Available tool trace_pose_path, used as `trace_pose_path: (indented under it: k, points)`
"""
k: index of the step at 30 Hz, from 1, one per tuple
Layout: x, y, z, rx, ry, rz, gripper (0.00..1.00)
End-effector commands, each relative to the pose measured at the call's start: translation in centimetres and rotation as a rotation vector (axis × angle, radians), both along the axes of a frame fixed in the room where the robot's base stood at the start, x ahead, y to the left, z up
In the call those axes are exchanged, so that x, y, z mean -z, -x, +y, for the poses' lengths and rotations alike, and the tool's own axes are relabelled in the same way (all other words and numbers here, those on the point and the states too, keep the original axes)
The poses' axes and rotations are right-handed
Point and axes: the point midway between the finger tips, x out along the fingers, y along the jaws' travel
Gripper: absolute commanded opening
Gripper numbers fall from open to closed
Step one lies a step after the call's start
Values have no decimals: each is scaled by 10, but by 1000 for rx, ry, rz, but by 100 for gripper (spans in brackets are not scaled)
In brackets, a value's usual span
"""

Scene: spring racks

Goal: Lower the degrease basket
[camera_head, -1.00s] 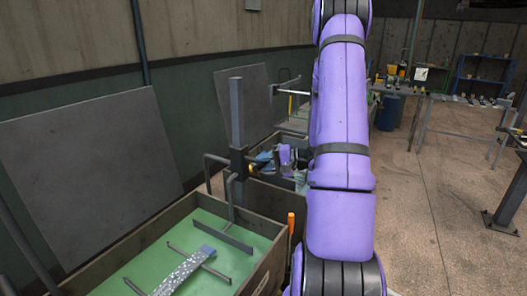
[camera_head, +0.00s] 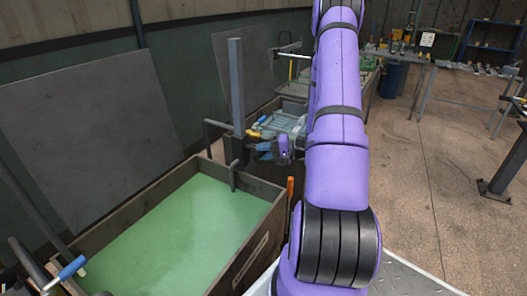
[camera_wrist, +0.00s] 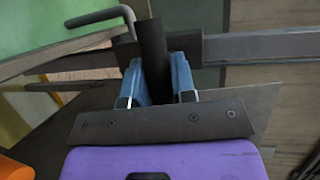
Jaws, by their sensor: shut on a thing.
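The near tank (camera_head: 262,243) holds green liquid (camera_head: 175,235) with a bare, flat surface; no basket shows above it. A grey upright post (camera_head: 236,80) stands at the tank's far end, with a dark carriage (camera_head: 233,151) and bent rod low on it, near the rim. My gripper (camera_head: 265,148) is beside the carriage, partly hidden by my purple arm. In the wrist view, the blue fingers of my gripper (camera_wrist: 158,78) are shut on a dark upright handle (camera_wrist: 152,45).
A second tank with grey-blue items (camera_head: 283,122) stands behind. Large grey panels (camera_head: 90,130) lean on the left wall. An orange-handled lever (camera_head: 290,186) is at the tank's right, a blue-handled one (camera_head: 72,267) at lower left.

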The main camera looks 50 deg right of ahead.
Motion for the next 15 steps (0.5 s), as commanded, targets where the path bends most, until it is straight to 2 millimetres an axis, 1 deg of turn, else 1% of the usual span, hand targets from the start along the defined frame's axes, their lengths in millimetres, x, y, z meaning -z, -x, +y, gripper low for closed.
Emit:
trace_pose_path:
  k: [1,2,3,5,11,15]
  points:
    - [8,4,1,1,-2,23,0]
    - [8,4,1,1,-2,23,27]
    - [8,4,1,1,-2,24,36]
    - [7,4,1,1,-2,23,48]
    - [5,3,1,1,0,17,48]
    - [3,7,-3,3,1,14,48]
